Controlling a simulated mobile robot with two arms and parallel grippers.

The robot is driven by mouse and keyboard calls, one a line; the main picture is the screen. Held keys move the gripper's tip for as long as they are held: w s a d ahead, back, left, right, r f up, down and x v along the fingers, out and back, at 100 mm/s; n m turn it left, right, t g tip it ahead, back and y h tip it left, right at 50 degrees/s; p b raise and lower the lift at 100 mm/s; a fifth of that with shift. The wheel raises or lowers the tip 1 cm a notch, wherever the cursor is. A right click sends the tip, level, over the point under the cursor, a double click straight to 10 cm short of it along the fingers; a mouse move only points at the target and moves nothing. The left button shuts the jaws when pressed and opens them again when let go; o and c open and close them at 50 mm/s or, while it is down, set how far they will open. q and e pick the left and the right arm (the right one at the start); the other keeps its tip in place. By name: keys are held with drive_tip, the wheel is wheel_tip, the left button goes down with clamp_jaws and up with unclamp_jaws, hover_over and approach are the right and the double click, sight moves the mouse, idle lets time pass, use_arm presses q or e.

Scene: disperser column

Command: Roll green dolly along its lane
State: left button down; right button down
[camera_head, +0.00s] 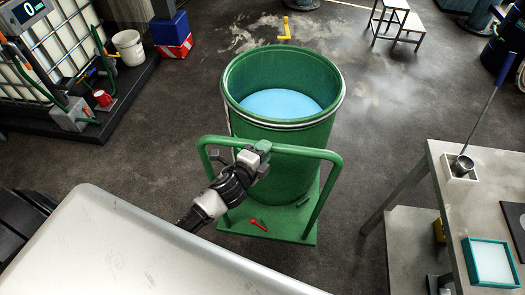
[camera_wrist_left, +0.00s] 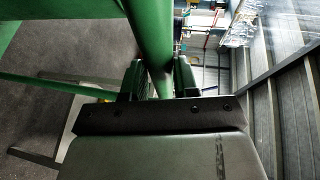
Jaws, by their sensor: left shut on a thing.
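The green dolly (camera_head: 307,237) stands on the dark floor in the middle of the head view and carries a large open green drum (camera_head: 262,125) with pale blue contents (camera_head: 280,101). Its green handle (camera_head: 312,152) rises on my side of the drum. My left gripper (camera_head: 257,151) is shut on the handle's top bar, left of its middle. In the left wrist view the green bar (camera_wrist_left: 147,35) runs between the two fingers (camera_wrist_left: 158,82). A red lever (camera_head: 259,224) shows on the dolly's deck. No lane marking is clear. My right gripper is not in view.
A steel table (camera_head: 440,165) with a teal-rimmed tray (camera_head: 490,262) stands at right. A caged tank (camera_head: 55,50), a white bucket (camera_head: 129,47) and a blue-and-red bin (camera_head: 172,35) are at left.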

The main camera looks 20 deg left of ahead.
use_arm(q)
drive_tip(key=shift+w+a+f, duration=0.1)
drive_tip(key=shift+w+f, duration=0.25)
drive_tip(key=shift+f, duration=0.05)
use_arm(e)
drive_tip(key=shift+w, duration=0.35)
use_arm(q)
drive_tip(key=c, duration=0.8)
unclamp_jaws()
drive_tip(key=shift+w, duration=0.2)
drive_tip(key=shift+c, duration=0.2)
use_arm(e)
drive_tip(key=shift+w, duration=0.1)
use_arm(q)
drive_tip(key=shift+r, duration=0.1)
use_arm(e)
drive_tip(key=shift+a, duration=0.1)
use_arm(q)
drive_tip(key=b+v, duration=0.2)
drive_tip(key=v, duration=0.9)
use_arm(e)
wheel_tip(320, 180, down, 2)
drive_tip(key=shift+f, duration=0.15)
